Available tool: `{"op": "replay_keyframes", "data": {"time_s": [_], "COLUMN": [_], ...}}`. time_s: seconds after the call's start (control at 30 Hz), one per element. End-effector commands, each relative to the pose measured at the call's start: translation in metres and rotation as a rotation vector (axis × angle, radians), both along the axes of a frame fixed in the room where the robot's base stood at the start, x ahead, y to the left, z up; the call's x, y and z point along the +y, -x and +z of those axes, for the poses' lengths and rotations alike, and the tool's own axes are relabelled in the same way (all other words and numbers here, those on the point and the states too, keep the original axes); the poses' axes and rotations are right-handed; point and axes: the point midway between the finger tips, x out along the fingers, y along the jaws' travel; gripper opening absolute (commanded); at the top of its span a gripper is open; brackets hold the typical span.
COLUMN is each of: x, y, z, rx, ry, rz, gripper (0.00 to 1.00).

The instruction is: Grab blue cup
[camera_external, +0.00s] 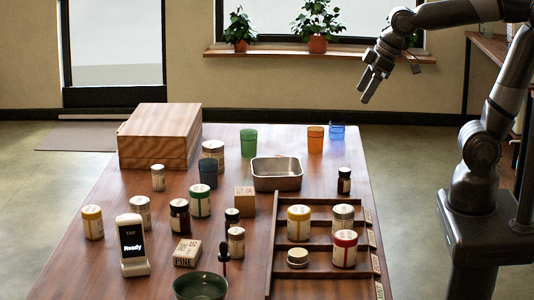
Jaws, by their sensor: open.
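A small clear blue cup (337,131) stands at the far right end of the wooden table, just right of an orange cup (315,139). A second, darker blue cup (208,173) stands left of the middle, in front of a white-labelled jar. My gripper (366,90) is open and empty. In the picture it hangs above and to the right of the clear blue cup, apart from it. Its exact height and distance from the cup cannot be told from this one view.
A green cup (248,141) and a metal pan (276,174) stand near the table's far half. A wooden box (159,137) is at the back left. A divided wooden rack (326,213) with jars, a card reader (132,246) and a dark bowl (201,286) fill the near half.

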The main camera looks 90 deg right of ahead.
Motion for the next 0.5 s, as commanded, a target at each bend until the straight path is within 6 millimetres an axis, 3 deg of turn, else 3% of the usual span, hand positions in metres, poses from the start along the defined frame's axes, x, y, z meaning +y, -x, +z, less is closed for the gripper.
{"op": "replay_keyframes", "data": {"time_s": [0.03, 0.27, 0.5], "x": [-0.004, -0.02, -0.044], "y": [-0.019, -0.098, -0.181], "z": [0.001, -0.002, -0.024], "rx": [0.009, 0.026, 0.045], "ry": [0.003, 0.014, 0.017], "rz": [0.001, 0.018, 0.037], "gripper": [0.77, 0.77, 0.77]}}
